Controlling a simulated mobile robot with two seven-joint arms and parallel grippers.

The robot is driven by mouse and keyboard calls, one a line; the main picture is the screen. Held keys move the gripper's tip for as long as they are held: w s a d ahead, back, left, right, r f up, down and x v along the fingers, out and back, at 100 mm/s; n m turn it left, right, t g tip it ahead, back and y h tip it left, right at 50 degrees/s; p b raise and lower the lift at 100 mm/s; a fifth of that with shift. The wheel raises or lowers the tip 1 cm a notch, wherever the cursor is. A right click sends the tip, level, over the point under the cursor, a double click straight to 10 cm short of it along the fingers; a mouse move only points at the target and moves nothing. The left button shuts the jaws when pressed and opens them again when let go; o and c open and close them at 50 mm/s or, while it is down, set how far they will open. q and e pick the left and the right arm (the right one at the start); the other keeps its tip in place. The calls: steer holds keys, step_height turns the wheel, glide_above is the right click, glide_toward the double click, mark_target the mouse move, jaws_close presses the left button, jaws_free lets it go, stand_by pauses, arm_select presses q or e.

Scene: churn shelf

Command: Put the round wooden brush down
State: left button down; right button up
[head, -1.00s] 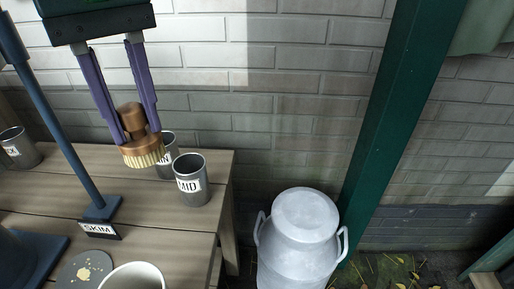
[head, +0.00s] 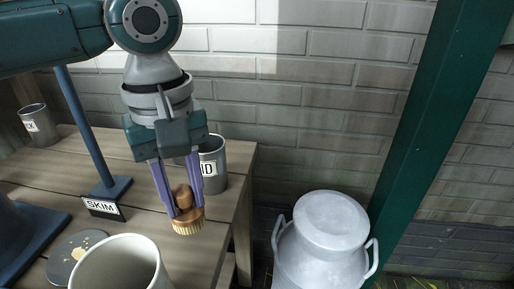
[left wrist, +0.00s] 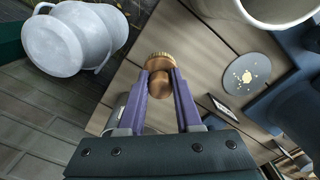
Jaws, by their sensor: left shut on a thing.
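The round wooden brush (head: 184,203) has a brown knob handle and a disc with pale bristles facing down. My left gripper (head: 184,205) points down and is shut on the brush's handle between its purple fingers. The brush is over the front right part of the wooden shelf; I cannot tell whether the bristles touch the boards. In the left wrist view the brush (left wrist: 160,72) sits between the fingertips. My right gripper is in no view.
A metal cup marked "ID" (head: 212,170) stands just behind the gripper. A SKIM sign (head: 103,208), a grey disc (head: 62,262) and a large white pot (head: 118,262) are to the left. A milk churn (head: 325,245) stands off the shelf's right end. Another cup (head: 38,125) is at far left.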

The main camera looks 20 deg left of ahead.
mark_target(186, 206)
arm_select(q)
step_height(186, 206, down, 3)
steer(key=shift+b, duration=0.4)
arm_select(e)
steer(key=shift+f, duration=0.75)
arm_select(q)
steer(key=shift+f, duration=0.15)
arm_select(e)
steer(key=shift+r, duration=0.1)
arm_select(q)
steer(key=c, duration=0.6)
jaws_free()
steer(key=shift+r, duration=0.2)
step_height(186, 206, up, 12)
steer(key=p, duration=0.5)
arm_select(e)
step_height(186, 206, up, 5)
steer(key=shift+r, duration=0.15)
